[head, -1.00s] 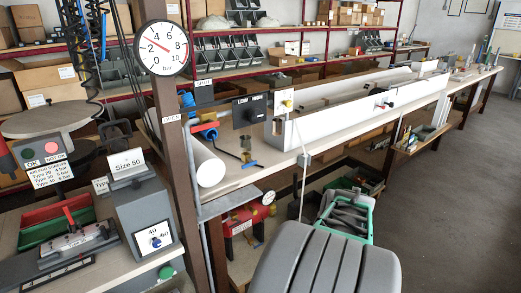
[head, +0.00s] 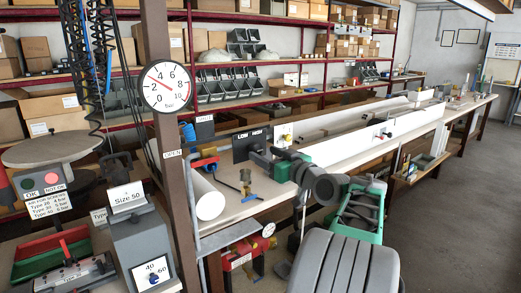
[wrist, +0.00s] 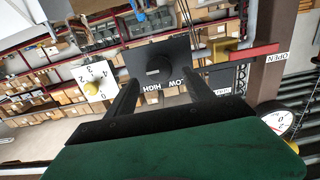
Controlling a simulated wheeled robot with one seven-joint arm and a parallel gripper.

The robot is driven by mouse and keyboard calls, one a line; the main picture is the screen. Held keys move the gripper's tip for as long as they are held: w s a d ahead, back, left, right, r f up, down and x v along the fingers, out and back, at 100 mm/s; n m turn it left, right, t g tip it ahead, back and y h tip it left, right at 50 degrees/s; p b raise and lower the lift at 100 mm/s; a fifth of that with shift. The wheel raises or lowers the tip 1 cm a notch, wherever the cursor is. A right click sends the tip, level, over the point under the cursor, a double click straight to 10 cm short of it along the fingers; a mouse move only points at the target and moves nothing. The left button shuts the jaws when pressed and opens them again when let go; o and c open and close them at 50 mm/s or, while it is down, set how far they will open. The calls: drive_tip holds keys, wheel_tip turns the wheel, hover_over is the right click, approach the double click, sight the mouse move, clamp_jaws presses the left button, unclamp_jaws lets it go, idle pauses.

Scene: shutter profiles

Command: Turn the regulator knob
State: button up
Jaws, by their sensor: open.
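The regulator knob is a dark round knob (wrist: 159,65) on a black panel marked LOW and HIGH. In the wrist view it faces me, upside down, between my fingers. In the head view the black panel (head: 243,148) stands at the back of the bench, and my gripper hides its lower right part. My gripper (wrist: 161,84) is open, with one black finger on each side of the knob in the picture. I cannot tell whether the fingers touch it. In the head view my gripper (head: 261,157) is in front of the panel. The round pressure gauge (head: 165,89) hangs on the post.
A white plate with a yellow knob (wrist: 92,88) is beside the panel. A red-handled valve marked OPEN (wrist: 245,53) is on the other side. A white tube (head: 208,199) and small fittings lie on the bench. The long white channel (head: 360,140) runs to the right.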

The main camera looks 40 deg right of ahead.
sight(257, 150)
drive_tip(key=w, duration=0.3)
drive_tip(key=shift+w+d, duration=0.1)
drive_tip(key=shift+c, duration=0.4)
drive_tip(key=c, duration=1.3)
drive_tip(key=shift+o, duration=0.2)
